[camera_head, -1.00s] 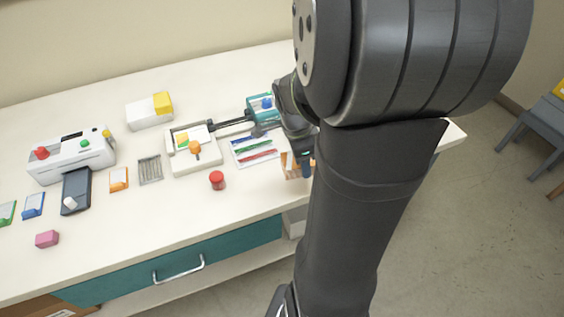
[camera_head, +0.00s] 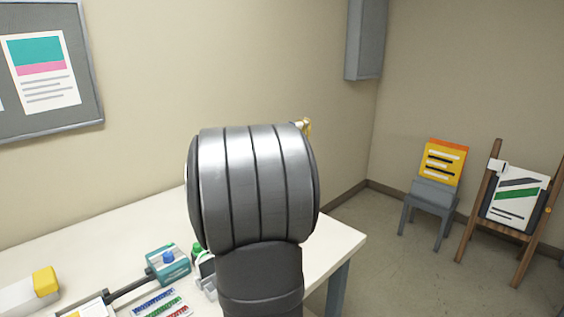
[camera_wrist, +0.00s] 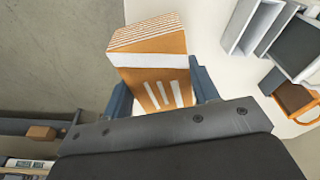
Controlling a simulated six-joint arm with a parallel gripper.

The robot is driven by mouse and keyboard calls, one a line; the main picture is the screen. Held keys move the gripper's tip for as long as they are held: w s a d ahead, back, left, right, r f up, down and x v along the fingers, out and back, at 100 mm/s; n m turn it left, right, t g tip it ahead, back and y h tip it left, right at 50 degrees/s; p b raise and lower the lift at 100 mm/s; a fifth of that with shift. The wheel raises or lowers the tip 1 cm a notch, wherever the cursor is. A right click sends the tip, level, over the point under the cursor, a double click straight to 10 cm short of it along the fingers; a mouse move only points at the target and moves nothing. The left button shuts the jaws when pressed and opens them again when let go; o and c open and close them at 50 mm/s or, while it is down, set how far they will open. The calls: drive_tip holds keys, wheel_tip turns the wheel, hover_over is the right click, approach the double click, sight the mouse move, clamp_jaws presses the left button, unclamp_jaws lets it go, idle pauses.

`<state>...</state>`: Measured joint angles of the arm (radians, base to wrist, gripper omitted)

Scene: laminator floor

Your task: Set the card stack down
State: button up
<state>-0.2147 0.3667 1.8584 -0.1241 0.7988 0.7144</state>
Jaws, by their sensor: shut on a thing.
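The card stack (camera_wrist: 152,62) is an orange block with white bands, white stripes and layered edges at its far end. In the wrist view it sits between the blue fingers of my gripper (camera_wrist: 163,92), which is shut on it. The near end of the stack is hidden behind the gripper body. The white tabletop (camera_wrist: 205,30) lies beyond and to the right of the stack, with floor to the left. I cannot tell whether the stack touches the table. In the head view my arm hides the gripper and stack.
A grey open holder (camera_wrist: 252,25), a dark box and an orange-rimmed item (camera_wrist: 296,99) stand right of the stack. In the head view, a teal box (camera_head: 168,264) and colored strips (camera_head: 160,302) lie left of my arm. A chair (camera_head: 430,196) and easel stand beyond the table.

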drive_tip(key=w+d+f+n, duration=0.1)
drive_tip(key=w+d, duration=0.1)
drive_tip(key=w+d+f+n, duration=0.1)
drive_tip(key=w+d+n, duration=0.1)
drive_tip(key=w+d, duration=0.1)
drive_tip(key=w+d+f+n, duration=0.1)
drive_tip(key=w+d, duration=0.1)
drive_tip(key=shift+w+d+f+n+y, duration=0.15)
drive_tip(key=shift+d+f+n+y, duration=0.1)
drive_tip(key=shift+d+n+y, duration=0.15)
idle(0.6)
